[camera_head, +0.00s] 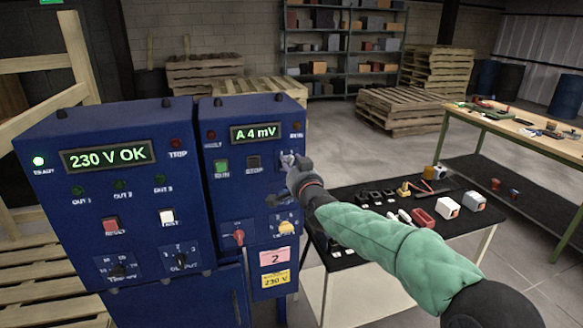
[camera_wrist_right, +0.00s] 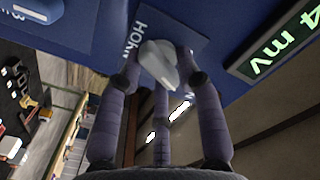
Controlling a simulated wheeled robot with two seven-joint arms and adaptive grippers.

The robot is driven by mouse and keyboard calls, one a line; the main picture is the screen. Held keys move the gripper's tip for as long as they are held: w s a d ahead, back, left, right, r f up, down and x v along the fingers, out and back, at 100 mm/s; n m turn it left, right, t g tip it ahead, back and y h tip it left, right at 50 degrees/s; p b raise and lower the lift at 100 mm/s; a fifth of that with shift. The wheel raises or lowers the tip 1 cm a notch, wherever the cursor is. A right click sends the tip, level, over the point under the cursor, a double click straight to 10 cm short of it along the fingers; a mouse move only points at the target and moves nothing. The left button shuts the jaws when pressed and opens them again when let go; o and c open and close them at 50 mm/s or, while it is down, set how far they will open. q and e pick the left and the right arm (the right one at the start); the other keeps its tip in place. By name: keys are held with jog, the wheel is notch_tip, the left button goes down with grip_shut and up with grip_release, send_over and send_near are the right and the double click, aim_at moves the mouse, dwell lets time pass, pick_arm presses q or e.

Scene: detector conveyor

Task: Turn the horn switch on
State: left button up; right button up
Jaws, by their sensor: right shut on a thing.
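The horn switch is a light grey knob (camera_wrist_right: 158,62) on a blue panel, with the label HORN beside it in the right wrist view. Its pointed end tilts to the lower right there. My right gripper (camera_wrist_right: 160,85) has its purple fingers around the knob, shut on it. In the head view my right gripper (camera_head: 291,163) is at the upper right of the right-hand blue cabinet (camera_head: 209,195), just below the "A 4 mV" display (camera_head: 255,133). It mostly hides the switch there. My left gripper is not in view.
Close by on the panel are a green button (camera_head: 222,168), a dark STOP button (camera_head: 253,162), a red switch (camera_head: 238,237) and a yellow knob (camera_head: 286,228). A black-topped table (camera_head: 345,262) with small parts stands right of the cabinet, under my right arm.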

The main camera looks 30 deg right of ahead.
jog(key=shift+d+r, duration=0.2)
jog(key=shift+r, duration=0.05)
jog(key=o, duration=0.8)
jog(key=shift+o, duration=0.6)
jog(key=shift+s+d+f, duration=0.1)
jog(key=v, duration=1.2)
